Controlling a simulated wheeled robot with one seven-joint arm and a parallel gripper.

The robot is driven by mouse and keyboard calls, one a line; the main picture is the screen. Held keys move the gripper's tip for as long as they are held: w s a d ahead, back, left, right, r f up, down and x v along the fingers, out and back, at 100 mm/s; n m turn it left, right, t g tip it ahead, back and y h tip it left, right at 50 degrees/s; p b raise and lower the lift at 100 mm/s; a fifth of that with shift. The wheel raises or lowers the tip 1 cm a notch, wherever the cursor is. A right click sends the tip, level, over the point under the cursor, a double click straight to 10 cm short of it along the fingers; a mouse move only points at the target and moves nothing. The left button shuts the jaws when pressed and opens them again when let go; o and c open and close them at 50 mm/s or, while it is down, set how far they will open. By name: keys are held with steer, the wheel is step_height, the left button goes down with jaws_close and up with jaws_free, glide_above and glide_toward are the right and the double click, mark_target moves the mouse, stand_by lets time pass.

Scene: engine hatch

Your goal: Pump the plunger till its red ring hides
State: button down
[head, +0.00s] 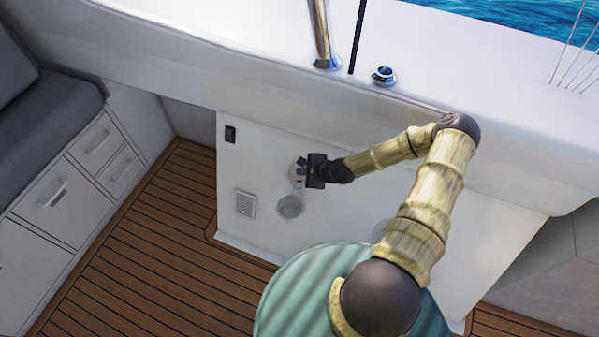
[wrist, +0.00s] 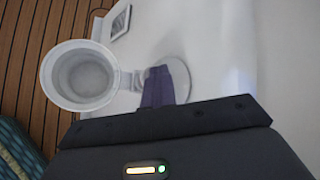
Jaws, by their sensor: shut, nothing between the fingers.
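My gripper (head: 301,168) is shut in front of the white wall panel, with nothing visible between its fingers. In the wrist view its dark purple fingers (wrist: 158,86) are together, in front of a pale round disc (wrist: 179,76) on the panel. A white open cup (wrist: 78,76) is beside the disc, joined to it by a short bracket; the cup (head: 291,206) shows just below my gripper in the head view. A tiny red spot shows by the fingertips in the head view. The plunger cannot be made out clearly, and contact with it cannot be told.
A vent grille (head: 245,204) and a dark switch (head: 230,134) are on the panel, left of my gripper. White drawers (head: 72,190) stand at the left. The wooden floor (head: 165,245) between is clear. A white ledge (head: 210,50) overhangs the panel.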

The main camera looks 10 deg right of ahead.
steer(key=shift+r+p, duration=0.6)
steer(key=shift+r, duration=0.35)
steer(key=shift+r, duration=0.1)
step_height(320, 180, up, 5)
steer(key=p, duration=0.4)
stand_by(0.5)
